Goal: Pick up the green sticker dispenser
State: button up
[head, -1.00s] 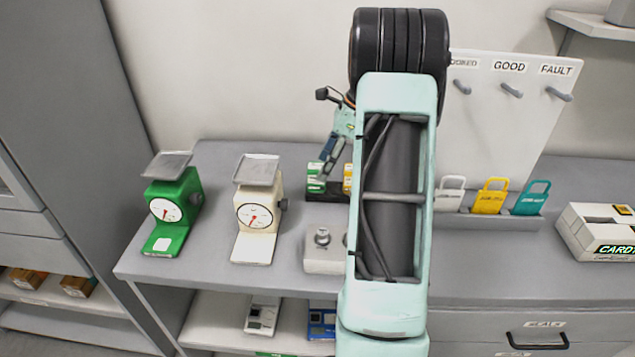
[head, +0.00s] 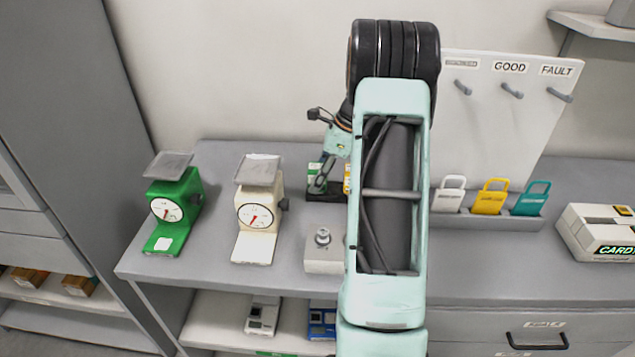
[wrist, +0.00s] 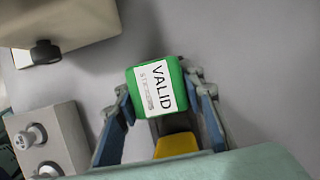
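The green sticker dispenser (wrist: 153,88) is a small green block with a white label reading VALID. In the wrist view it lies between the two fingers of my gripper (wrist: 157,84), with one finger close along each side. The fingers look open, and I cannot tell whether either touches it. In the head view the dispenser (head: 311,181) stands in a dark holder at the back of the table, partly hidden by my gripper (head: 319,186), which points down at it.
A yellow dispenser (wrist: 177,145) sits right beside the green one. A grey box with knobs (head: 323,260) stands in front. A cream scale (head: 257,215) and a green scale (head: 172,215) stand left. Coloured tags (head: 489,198) and a peg board (head: 505,120) are on the right.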

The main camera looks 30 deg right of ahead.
aim_at(318, 166)
jog(key=c, duration=0.5)
jog(key=shift+r, duration=0.45)
notch_tip(318, 166, up, 2)
jog(key=shift+w+r, duration=0.1)
jog(key=shift+r, duration=0.1)
jog(key=s+d+r, duration=0.1)
jog(key=s+r, duration=0.2)
jog(key=s, duration=0.1)
jog(key=s+d+r, duration=0.2)
jog(key=s+r, duration=0.1)
jog(key=s, duration=0.2)
jog(key=s+d+r+b, duration=0.1)
jog(key=s+r, duration=0.2)
jog(key=s, duration=0.1)
jog(key=shift+s+d+r, duration=0.15)
jog(key=shift+s+r, duration=0.1)
jog(key=shift+r, duration=0.15)
